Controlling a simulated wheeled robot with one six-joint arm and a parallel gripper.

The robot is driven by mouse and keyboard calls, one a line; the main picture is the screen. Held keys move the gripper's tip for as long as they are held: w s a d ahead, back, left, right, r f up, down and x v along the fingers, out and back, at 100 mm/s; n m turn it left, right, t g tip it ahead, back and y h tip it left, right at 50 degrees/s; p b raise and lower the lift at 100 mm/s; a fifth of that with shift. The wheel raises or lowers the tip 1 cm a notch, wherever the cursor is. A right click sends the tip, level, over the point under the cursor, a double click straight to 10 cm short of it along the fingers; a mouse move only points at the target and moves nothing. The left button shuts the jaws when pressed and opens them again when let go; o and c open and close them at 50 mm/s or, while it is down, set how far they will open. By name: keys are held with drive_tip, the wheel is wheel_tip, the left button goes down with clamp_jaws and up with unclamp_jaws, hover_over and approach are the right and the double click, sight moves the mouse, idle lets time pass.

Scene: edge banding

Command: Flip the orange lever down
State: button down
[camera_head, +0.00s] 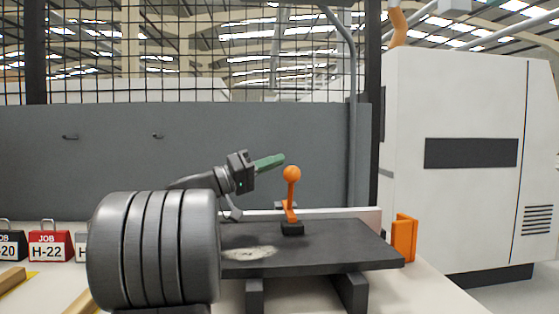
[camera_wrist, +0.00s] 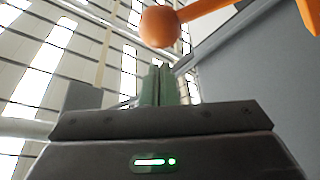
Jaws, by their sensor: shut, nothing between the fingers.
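The orange lever (camera_head: 291,190) stands nearly upright on a small black base on the dark plate (camera_head: 330,250), with a round orange ball at its top. My gripper (camera_head: 282,158) has green fingers that are shut and empty. In the head view the fingertips are just to the left of the ball and slightly above it, pointing right and a little up. In the wrist view the lever's ball (camera_wrist: 160,27) is beyond the green fingertips (camera_wrist: 158,70), with its arm running off to the upper right. A gap shows between fingers and ball there.
A white fence strip (camera_head: 345,216) runs behind the plate, with an orange block (camera_head: 404,238) at its right end. Large dark rolls (camera_head: 155,250) stand at the front left. Job tags, one being red (camera_head: 50,246), stand at the far left. A white machine (camera_head: 460,160) is at the right.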

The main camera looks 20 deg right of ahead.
drive_tip(key=p+v, duration=0.1)
drive_tip(key=v, duration=1.1)
drive_tip(key=shift+d, duration=0.1)
drive_tip(key=b+x, duration=0.1)
drive_tip(key=x, duration=1.2)
drive_tip(key=shift+d+r, duration=0.15)
drive_tip(key=shift+d, duration=0.15)
